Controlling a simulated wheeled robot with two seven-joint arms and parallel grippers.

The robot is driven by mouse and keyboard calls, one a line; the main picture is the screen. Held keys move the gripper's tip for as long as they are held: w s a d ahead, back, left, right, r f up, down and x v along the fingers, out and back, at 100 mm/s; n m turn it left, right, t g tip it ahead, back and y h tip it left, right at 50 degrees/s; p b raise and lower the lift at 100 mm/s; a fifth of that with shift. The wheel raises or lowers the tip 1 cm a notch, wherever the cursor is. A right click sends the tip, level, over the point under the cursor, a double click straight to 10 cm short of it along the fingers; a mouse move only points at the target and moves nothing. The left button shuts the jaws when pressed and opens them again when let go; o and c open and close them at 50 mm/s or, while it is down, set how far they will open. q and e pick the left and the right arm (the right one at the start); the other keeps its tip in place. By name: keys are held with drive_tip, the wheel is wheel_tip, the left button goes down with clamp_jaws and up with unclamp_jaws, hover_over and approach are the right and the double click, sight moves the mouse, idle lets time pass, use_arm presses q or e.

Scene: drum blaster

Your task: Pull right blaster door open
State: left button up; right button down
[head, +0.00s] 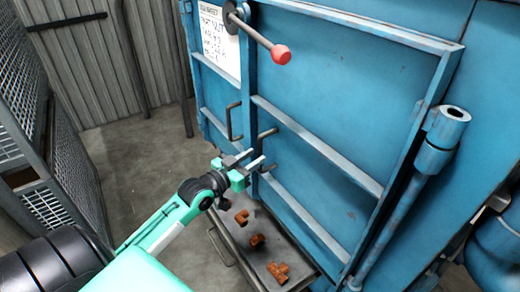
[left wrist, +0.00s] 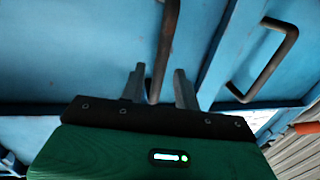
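The right blaster door (head: 340,75) is a large blue framed panel and looks shut. Its bar handle (head: 268,133) stands near the door's left edge; the gripper hides part of it. My left gripper (head: 252,160) is at this handle, with its fingers pointing towards the door. In the left wrist view, the handle bar (left wrist: 166,40) runs down between the two fingers of my left gripper (left wrist: 160,75), with a gap visible on each side. The gripper is open around the bar. My right gripper is not in view.
The left door's handle (head: 230,122) is close by on the left and also shows in the left wrist view (left wrist: 272,62). A red-knobbed lever (head: 281,54) juts out above. Rusty brown fittings (head: 278,272) lie on a low ledge below. Mesh cages (head: 75,165) stand left; floor between is clear.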

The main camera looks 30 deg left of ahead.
sight(260, 169)
use_arm(q)
drive_tip(key=shift+w+d+p, duration=0.15)
drive_tip(key=shift+w+p, duration=0.1)
drive_tip(key=shift+w, duration=0.6)
drive_tip(key=shift+w+d+p, duration=0.15)
drive_tip(key=shift+w+p, duration=0.1)
drive_tip(key=shift+w, duration=0.55)
clamp_jaws()
